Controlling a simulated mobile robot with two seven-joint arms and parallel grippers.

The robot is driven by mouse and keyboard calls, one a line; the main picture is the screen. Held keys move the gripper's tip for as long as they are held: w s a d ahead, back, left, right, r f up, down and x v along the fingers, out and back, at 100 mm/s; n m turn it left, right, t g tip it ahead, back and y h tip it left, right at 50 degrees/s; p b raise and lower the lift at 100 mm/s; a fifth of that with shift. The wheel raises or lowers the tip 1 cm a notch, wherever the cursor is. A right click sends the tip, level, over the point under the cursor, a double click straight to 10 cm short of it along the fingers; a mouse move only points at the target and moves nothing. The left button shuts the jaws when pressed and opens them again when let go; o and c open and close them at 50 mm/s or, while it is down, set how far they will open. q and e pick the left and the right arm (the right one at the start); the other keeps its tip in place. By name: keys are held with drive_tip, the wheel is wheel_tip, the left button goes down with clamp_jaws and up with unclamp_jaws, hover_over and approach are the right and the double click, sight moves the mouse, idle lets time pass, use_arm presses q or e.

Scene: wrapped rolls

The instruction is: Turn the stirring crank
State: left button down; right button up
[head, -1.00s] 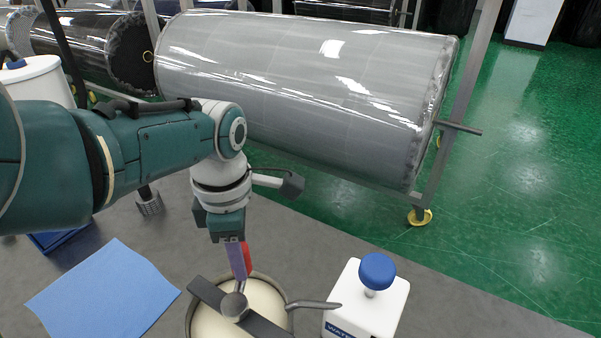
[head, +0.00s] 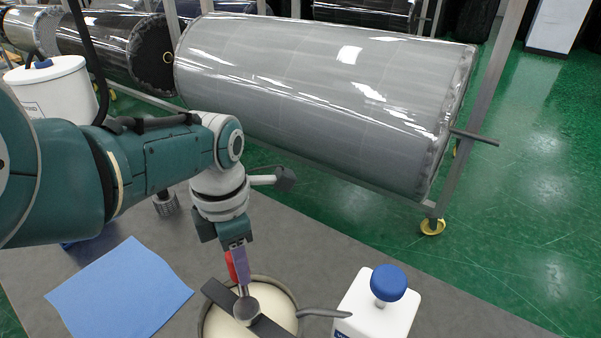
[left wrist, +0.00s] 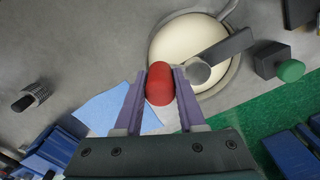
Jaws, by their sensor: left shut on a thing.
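The stirring crank has a red handle (head: 231,266) and stands at a grey round hub (head: 246,308) on a dark bar across a round pot (head: 287,305) of cream contents. My left gripper (head: 238,262) points down above the pot, its purple fingers at the red handle. In the left wrist view the red handle (left wrist: 159,87) sits between the two purple fingers (left wrist: 160,73), which are shut on it. The dark bar (left wrist: 226,47) and the pot (left wrist: 172,45) show beyond it. The crank's arm is mostly hidden. My right gripper is not in view.
A blue cloth (head: 120,292) lies left on the grey table. A large wrapped roll (head: 320,95) lies on a rack behind. A white tub (head: 55,88) is at left.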

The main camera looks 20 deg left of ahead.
use_arm(q)
drive_tip(key=shift+r, duration=0.1)
drive_tip(key=c, duration=0.5)
unclamp_jaws()
drive_tip(key=shift+s, duration=0.1)
wheel_tip(320, 180, up, 8)
drive_tip(key=p, duration=0.5)
drive_tip(key=shift+r+p, duration=0.1)
drive_tip(key=shift+p, duration=0.2)
drive_tip(key=shift+r, duration=0.8)
